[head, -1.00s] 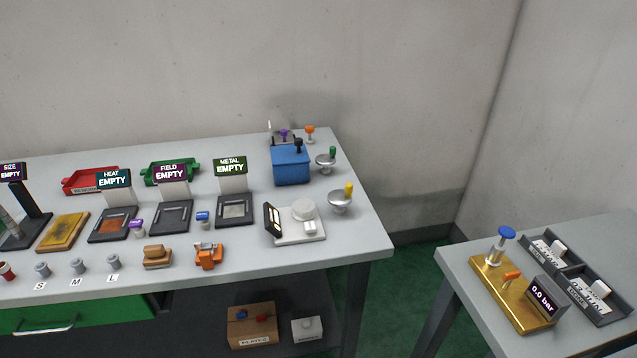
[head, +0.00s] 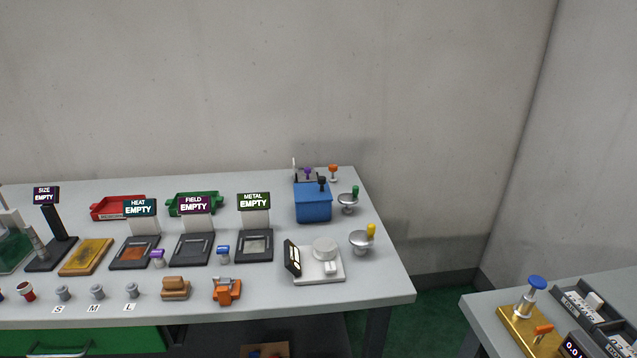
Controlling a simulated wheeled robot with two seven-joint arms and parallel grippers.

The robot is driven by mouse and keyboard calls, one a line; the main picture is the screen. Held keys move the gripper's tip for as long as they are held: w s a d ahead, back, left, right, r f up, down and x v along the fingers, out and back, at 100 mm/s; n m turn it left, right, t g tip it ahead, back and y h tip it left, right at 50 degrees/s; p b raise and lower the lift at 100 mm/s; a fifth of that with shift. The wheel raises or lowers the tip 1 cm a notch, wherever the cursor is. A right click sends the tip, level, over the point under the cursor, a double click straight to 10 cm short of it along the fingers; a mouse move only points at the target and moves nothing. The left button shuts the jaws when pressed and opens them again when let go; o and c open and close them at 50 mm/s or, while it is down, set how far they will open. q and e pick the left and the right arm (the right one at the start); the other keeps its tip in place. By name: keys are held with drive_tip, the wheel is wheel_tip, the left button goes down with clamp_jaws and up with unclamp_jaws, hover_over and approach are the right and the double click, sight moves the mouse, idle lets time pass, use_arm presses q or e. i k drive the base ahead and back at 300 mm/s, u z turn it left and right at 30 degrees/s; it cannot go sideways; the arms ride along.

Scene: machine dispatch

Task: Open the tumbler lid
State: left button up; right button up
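No thing in the head view is marked as a tumbler. A blue box (head: 313,205) with a small dark knob (head: 321,182) on top stands at the back right of the long table, and its top looks closed. A greenish see-through box (head: 13,250) is cut off by the left picture edge. I cannot tell which of these is the tumbler. Neither of my grippers is in view.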

sight(320, 191)
drive_tip(key=z, duration=0.25)
drive_tip(key=k, duration=0.35)
drive_tip(key=u, duration=1.1)
drive_tip(key=i, duration=1.2)
drive_tip(key=z, duration=0.85)
